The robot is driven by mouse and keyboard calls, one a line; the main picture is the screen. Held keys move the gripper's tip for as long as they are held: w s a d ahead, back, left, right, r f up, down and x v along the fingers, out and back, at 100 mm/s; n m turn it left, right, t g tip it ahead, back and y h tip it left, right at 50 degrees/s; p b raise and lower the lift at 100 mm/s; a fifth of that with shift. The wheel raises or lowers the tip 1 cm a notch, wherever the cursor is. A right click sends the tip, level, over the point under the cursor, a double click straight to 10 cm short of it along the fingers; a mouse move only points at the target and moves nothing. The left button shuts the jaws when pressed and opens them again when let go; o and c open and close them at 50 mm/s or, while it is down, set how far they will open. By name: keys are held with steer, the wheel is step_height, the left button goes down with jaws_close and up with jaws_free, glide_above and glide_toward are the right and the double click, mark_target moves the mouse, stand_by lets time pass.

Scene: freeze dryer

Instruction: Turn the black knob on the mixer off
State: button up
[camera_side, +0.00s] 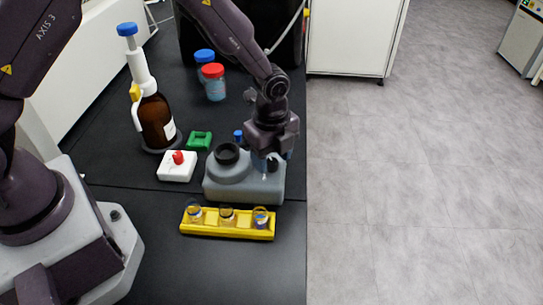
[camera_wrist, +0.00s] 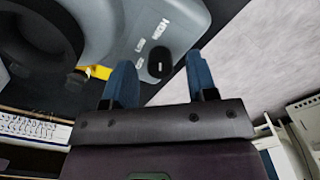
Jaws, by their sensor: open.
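The grey mixer (camera_side: 226,183) stands on the black bench with a round black cup (camera_side: 227,154) on top. In the wrist view its grey body (camera_wrist: 125,30) fills the upper left. The black knob (camera_wrist: 159,62) sits near the mixer's end beside HIGH, LOW and OFF lettering. A small white mark shows on the knob; its exact setting is unclear. My gripper (camera_side: 272,158) is over the mixer's right end, pointing down. In the wrist view the blue fingers of my gripper (camera_wrist: 160,66) are apart, one on each side of the knob, with visible gaps.
A yellow rack (camera_side: 228,231) with small vials lies in front of the mixer. A white box with a red knob (camera_side: 177,166), a green block (camera_side: 199,140) and a brown bottle (camera_side: 156,120) stand left. Red-capped (camera_side: 214,84) and blue-capped jars stand behind. The bench edge is close right.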

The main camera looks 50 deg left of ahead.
steer(key=shift+f, duration=0.3)
steer(key=c, duration=0.9)
steer(key=shift+c, duration=0.2)
